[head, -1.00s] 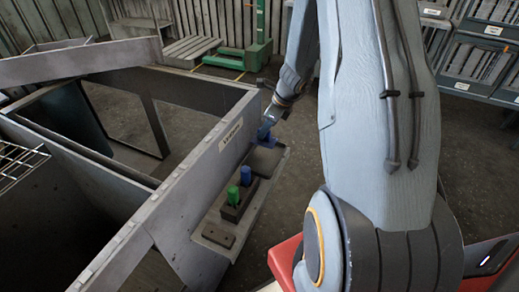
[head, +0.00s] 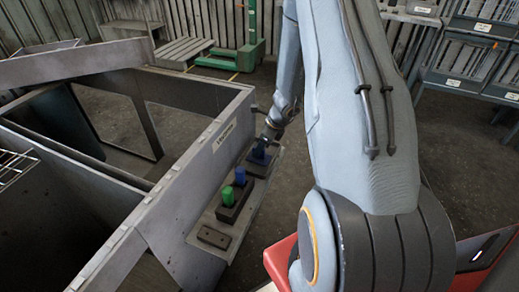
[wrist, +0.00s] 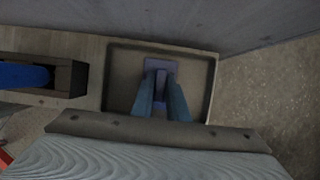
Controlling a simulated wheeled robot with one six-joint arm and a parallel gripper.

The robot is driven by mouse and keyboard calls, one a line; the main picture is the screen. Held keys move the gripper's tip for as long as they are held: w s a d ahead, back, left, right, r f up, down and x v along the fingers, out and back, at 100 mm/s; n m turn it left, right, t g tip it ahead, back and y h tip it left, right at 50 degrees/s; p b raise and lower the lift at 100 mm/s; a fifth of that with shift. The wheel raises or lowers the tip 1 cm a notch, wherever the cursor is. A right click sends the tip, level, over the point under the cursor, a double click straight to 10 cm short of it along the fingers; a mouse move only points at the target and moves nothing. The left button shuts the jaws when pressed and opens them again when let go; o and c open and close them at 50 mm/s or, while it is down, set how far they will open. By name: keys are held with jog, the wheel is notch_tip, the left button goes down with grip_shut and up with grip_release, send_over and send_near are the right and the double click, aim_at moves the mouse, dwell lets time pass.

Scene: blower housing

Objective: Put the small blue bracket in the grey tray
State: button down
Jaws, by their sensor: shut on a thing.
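The small blue bracket (head: 260,153) is between the fingers of my gripper (head: 267,138) at the far end of the ledge. In the wrist view, my gripper (wrist: 161,97) is shut on the bracket (wrist: 160,66), whose flat blue end shows beyond the fingertips. The grey tray (wrist: 122,78) lies under it, and the bracket shows inside the tray's rim. The tray (head: 252,169) is partly hidden by the bracket in the head view. I cannot tell whether the bracket touches the tray floor.
A dark block (head: 233,206) with a green peg (head: 228,196) and a blue peg (head: 240,176) stands beside the tray. A flat dark plate (head: 214,237) lies nearer on the ledge. The grey housing wall (head: 195,175) rises along the ledge's left side.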

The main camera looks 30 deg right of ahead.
jog(key=shift+f, duration=0.15)
jog(key=c, duration=1.7)
grip_release()
jog(key=shift+c, duration=0.2)
jog(key=v, duration=1.2)
jog(key=s+a+r+n+g, duration=0.1)
jog(key=s+a+r+n, duration=0.3)
jog(key=a+n, duration=0.3)
jog(key=s+a+r+n+g, duration=0.1)
jog(key=s+a+r+n, duration=0.25)
jog(key=a+n, duration=0.3)
jog(key=s+a+r+n+g+h, duration=0.1)
jog(key=s+a+r+n, duration=0.3)
jog(key=s+n, duration=0.7)
jog(key=a+n+h, duration=0.1)
jog(key=a+n, duration=0.1)
jog(key=n, duration=0.2)
jog(key=shift+s+a+r+h+p, duration=0.3)
jog(key=shift+s+r+h, duration=0.05)
jog(key=shift+r+h, duration=0.05)
